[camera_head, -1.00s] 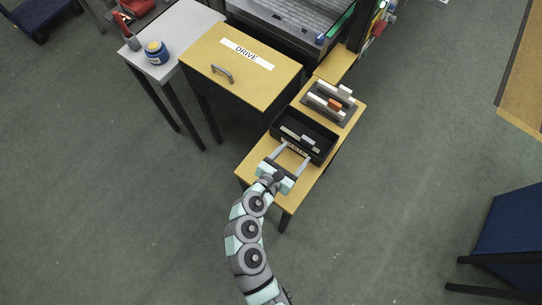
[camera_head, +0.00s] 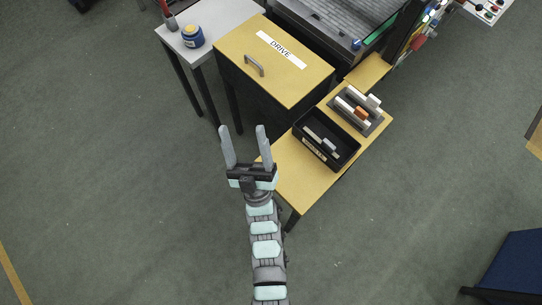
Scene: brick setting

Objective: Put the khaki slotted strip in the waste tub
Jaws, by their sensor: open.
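The black tub (camera_head: 349,163) sits on the small yellow table, with a pale label on its near side that is too small to read. A narrow pale strip (camera_head: 315,132) and a short whitish piece (camera_head: 329,145) lie inside it. I cannot tell for sure whether the narrow one is the khaki slotted strip; its slots do not show. No other khaki strip is clear in view. My gripper (camera_head: 243,130) is open and empty, fingers pointing up the picture, left of the tub and apart from it, beside the small table's left edge.
A dark grey holder (camera_head: 342,116) with white blocks and an orange block (camera_head: 361,113) stands just behind the tub. A yellow-topped cabinet (camera_head: 290,85) marked DRIVE is behind my gripper. The floor at left is clear.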

